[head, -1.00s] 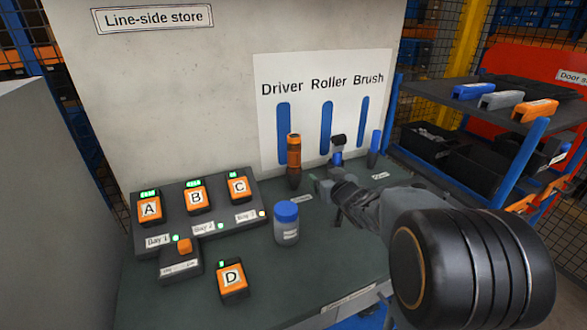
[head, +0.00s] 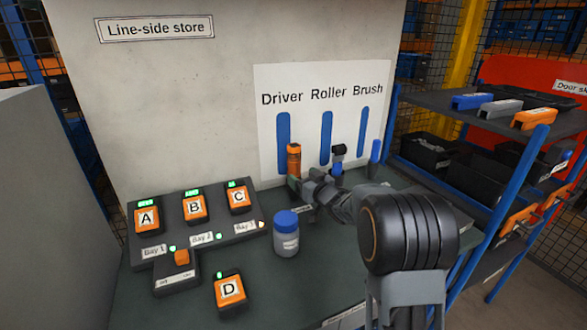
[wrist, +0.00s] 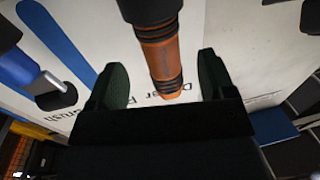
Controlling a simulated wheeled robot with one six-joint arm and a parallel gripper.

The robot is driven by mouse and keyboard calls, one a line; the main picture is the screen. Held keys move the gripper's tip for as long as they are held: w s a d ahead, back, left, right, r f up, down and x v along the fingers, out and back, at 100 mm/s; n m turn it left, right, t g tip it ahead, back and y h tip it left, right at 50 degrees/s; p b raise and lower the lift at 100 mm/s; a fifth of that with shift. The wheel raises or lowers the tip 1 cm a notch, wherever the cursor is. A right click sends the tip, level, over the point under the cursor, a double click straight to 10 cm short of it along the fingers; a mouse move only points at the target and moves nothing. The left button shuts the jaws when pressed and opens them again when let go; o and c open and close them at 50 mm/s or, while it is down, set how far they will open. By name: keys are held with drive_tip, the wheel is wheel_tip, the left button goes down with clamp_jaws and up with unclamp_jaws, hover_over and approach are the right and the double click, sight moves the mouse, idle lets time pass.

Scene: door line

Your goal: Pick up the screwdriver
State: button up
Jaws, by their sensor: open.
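The screwdriver (head: 294,158), with an orange and black handle, stands upright at the back of the bench below the "Driver" label. My gripper (head: 298,184) is at its lower part, coming from the right. In the wrist view the screwdriver (wrist: 158,50) lies between the two dark fingers of my open gripper (wrist: 163,68). Gaps show on both sides of the handle, so the fingers look apart from it. The screwdriver's lower end is partly hidden by my gripper in the head view.
A blue-capped jar (head: 286,233) stands in front of my gripper. The roller (head: 338,160) and the brush (head: 375,158) stand to the right of the screwdriver. Orange boxes A (head: 147,218), B (head: 194,206), C (head: 238,196) and D (head: 230,292) are on the left. A shelf rack (head: 470,115) is at right.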

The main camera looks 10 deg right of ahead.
sight(298, 172)
drive_tip(key=shift+x, duration=2.7)
drive_tip(key=c, duration=1.3)
drive_tip(key=shift+r, duration=0.15)
drive_tip(key=shift+c, duration=0.3)
